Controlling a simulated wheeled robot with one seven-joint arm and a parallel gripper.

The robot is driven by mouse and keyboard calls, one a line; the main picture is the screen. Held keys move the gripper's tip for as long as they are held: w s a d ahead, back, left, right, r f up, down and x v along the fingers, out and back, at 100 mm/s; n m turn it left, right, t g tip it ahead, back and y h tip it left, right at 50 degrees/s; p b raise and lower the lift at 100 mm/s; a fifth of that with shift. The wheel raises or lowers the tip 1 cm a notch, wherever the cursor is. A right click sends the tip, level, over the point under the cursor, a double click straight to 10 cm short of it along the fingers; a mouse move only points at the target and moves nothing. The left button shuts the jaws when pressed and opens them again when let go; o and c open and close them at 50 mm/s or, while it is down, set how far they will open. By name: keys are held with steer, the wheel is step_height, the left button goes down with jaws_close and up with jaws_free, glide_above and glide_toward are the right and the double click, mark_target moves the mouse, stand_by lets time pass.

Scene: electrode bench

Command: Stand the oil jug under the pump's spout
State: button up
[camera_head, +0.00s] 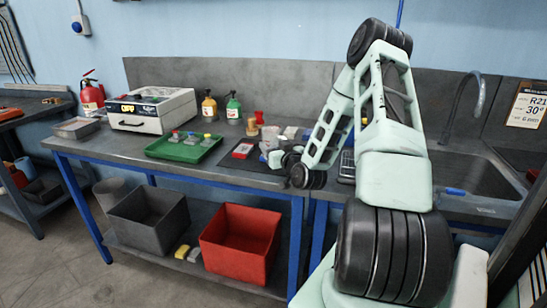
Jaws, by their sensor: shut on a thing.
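My arm reaches down over the bench from the right. My gripper (277,158) is low over the dark mat (240,166), at the mat's right side. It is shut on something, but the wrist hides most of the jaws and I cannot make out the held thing. I cannot pick out an oil jug for certain. I cannot tell whether either is the pump.
A green tray (154,151) with several small capped items lies left of the mat. A red-and-white box (243,151) is on the mat. Cups and a red object (259,117) stand behind. A white-topped machine (150,124) is farther left; a sink (470,168) is right.

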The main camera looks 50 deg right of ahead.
steer(key=shift+f, duration=2.1)
steer(key=shift+f, duration=0.15)
steer(key=o, duration=1)
